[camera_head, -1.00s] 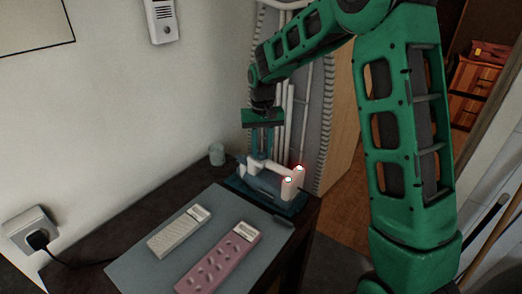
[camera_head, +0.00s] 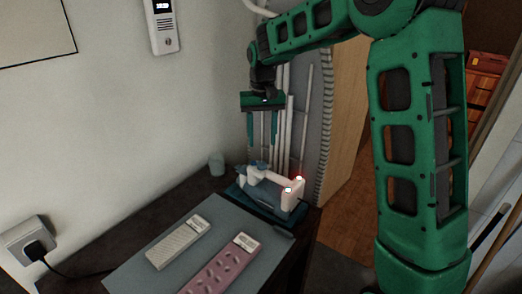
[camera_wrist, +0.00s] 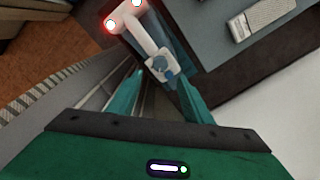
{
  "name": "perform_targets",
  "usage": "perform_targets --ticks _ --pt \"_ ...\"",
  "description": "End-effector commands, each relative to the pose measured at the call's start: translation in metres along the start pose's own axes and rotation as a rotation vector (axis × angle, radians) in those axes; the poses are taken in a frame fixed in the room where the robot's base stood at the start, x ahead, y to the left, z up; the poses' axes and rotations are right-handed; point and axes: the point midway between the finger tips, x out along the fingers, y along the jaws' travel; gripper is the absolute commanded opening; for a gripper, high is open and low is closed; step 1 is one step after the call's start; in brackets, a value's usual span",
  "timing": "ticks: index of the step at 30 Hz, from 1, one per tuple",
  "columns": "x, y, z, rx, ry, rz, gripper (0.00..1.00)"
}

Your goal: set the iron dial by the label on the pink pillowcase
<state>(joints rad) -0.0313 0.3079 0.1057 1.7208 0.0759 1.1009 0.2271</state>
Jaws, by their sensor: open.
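A white iron (camera_head: 280,178) with a blue dial (camera_head: 257,165) at its left end rests on a dark teal base (camera_head: 262,205) at the table's far right. The wrist view shows the iron (camera_wrist: 140,30) and the dial (camera_wrist: 161,67) just beyond and between my fingertips. My gripper (camera_head: 262,145) is open and empty, pointing down above the dial and apart from it. A folded pink pillowcase (camera_head: 215,272) lies in front with a pale label (camera_head: 246,242) at its upper end. The label's marks and the dial's setting are too small to read.
A small cup (camera_head: 216,164) stands behind near the wall. A plugged socket (camera_head: 30,240) is at left. Pale rods (camera_head: 285,110) stand behind the iron.

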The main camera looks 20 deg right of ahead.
Motion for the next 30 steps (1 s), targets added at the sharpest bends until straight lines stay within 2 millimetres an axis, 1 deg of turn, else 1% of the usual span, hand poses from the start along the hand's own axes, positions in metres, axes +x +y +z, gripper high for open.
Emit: perform_targets --ticks 1,3,6,16,19,23,27,30 --pt "-0.007 0.000 0.000 0.000 0.001 0.000 0.45" --pt "-0.013 0.000 -0.001 0.000 0.002 0.000 0.45" --pt "-0.018 0.000 0.000 0.000 0.000 0.000 0.45" --pt "-0.020 0.000 0.000 -0.002 -0.001 0.000 0.45" --pt "-0.019 -0.001 0.000 -0.045 -0.001 0.000 0.45" --pt "-0.019 -0.002 0.000 -0.233 -0.001 0.000 0.45" --pt "-0.019 -0.002 0.001 -0.520 -0.001 0.000 0.45" --pt "-0.020 -0.002 0.002 -0.696 -0.001 0.000 0.45"
